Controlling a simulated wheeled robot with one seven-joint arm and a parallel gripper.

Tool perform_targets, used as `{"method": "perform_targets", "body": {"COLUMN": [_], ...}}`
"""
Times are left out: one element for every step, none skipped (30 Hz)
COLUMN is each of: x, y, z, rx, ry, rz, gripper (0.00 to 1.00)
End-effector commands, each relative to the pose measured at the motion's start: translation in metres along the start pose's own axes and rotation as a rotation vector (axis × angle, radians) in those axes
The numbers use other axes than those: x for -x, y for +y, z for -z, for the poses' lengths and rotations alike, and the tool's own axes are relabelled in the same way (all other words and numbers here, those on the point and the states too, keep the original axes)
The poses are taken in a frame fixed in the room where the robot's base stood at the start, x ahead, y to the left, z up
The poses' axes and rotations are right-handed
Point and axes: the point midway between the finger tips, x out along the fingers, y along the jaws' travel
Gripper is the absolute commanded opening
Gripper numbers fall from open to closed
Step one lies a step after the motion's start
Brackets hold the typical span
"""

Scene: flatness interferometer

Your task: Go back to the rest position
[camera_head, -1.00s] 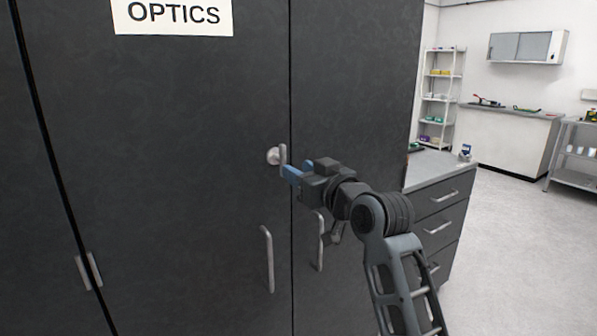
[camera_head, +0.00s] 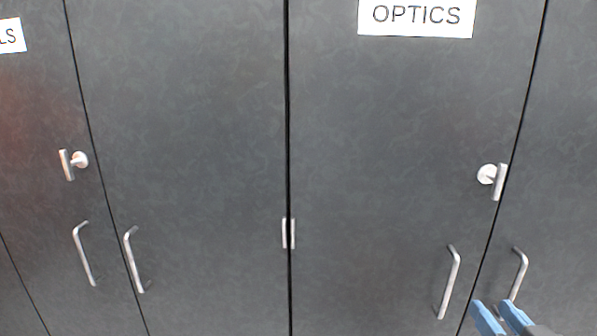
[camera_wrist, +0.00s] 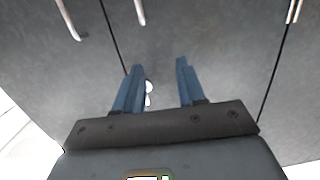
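My gripper (camera_head: 500,318) shows at the bottom right of the head view, with only its blue fingers and a bit of dark body in frame. The gripper is open and empty. A silver turn latch (camera_head: 492,178) on the OPTICS cabinet door (camera_head: 390,130) is above the fingers in the head view. In the wrist view a small silver knob (camera_wrist: 148,94) shows just beside the left finger; I cannot tell whether they touch.
Dark cabinet doors fill the head view. Bar handles (camera_head: 450,283) and (camera_head: 519,275) a second handle stick out near my gripper. Another latch (camera_head: 73,163) and handles (camera_head: 84,255) are at the left. A hinge (camera_head: 288,233) is in the middle.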

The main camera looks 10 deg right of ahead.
Motion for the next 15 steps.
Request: {"method": "perform_targets", "body": {"x": [0.017, 0.027, 0.039, 0.049, 0.059, 0.073, 0.083, 0.093, 0.107, 0.118, 0.129, 0.143, 0.153, 0.164, 0.179], "y": [-0.008, -0.012, -0.017, -0.020, -0.024, -0.029, -0.032, -0.035, -0.038, -0.041, -0.043, -0.046, -0.048, -0.050, -0.052], "z": [-0.017, -0.024, -0.033, -0.040, -0.046, -0.054, -0.059, -0.064, -0.070, -0.074, -0.078, -0.082, -0.085, -0.088, -0.091], "rx": [0.000, 0.000, 0.001, 0.001, 0.002, 0.003, 0.005, 0.006, 0.007, 0.008, 0.011, 0.014, 0.015, 0.016, 0.019], "ry": [-0.021, -0.026, -0.033, -0.039, -0.045, -0.053, -0.059, -0.063, -0.071, -0.078, -0.083, -0.090, -0.094, -0.100, -0.108], "rz": [0.010, 0.015, 0.021, 0.025, 0.031, 0.038, 0.044, 0.050, 0.058, 0.065, 0.072, 0.081, 0.087, 0.095, 0.105], "gripper": [0.39, 0.39, 0.39, 0.39, 0.39, 0.39, 0.39, 0.39, 0.39, 0.39, 0.39, 0.39, 0.39, 0.39, 0.39]}}
